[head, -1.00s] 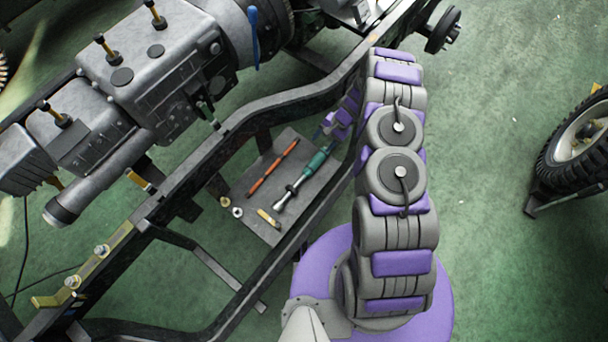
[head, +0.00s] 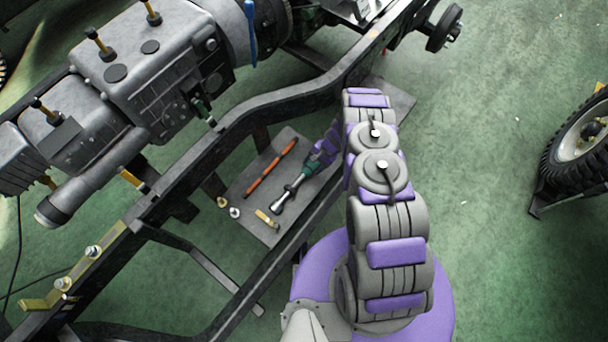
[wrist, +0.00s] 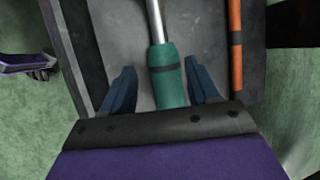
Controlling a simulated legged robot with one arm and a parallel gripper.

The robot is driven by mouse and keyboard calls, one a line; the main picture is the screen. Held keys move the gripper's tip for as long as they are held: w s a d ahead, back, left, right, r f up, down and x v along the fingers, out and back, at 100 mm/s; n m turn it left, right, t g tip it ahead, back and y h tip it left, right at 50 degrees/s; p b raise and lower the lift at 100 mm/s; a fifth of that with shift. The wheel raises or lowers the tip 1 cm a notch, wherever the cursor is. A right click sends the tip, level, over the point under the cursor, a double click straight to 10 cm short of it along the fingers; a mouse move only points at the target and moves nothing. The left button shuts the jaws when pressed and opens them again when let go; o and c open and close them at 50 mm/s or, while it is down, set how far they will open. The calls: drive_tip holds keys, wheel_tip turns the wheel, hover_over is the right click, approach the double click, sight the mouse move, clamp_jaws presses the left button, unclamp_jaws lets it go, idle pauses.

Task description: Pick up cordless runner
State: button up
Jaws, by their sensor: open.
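The cordless runner (head: 285,198) looks like a long tool with a teal-green grip and a silver shaft. It lies on a grey board under the chassis rail, its shaft pointing to the lower left in the head view. My gripper (head: 318,158) is at the grip end there, partly hidden by my arm. In the wrist view, my gripper (wrist: 159,66) is open, its two blue fingers on either side of the green grip (wrist: 168,78), with a narrow gap visible on both sides. The rear end of the grip is hidden behind the gripper body.
An orange rod (head: 270,169) lies parallel to the tool on the grey board (head: 255,223). A small yellowish piece (head: 267,218) and small round parts (head: 234,212) lie near its lower end. The dark chassis rail (head: 235,125) passes just left of the board.

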sight(307, 171)
drive_tip(key=shift+a+b+x, duration=0.25)
drive_tip(key=shift+b+x, duration=0.9)
drive_tip(key=shift+x, duration=1.9)
drive_tip(key=shift+r, duration=0.25)
drive_tip(key=shift+d, duration=0.1)
drive_tip(key=shift+c, duration=0.7)
clamp_jaws()
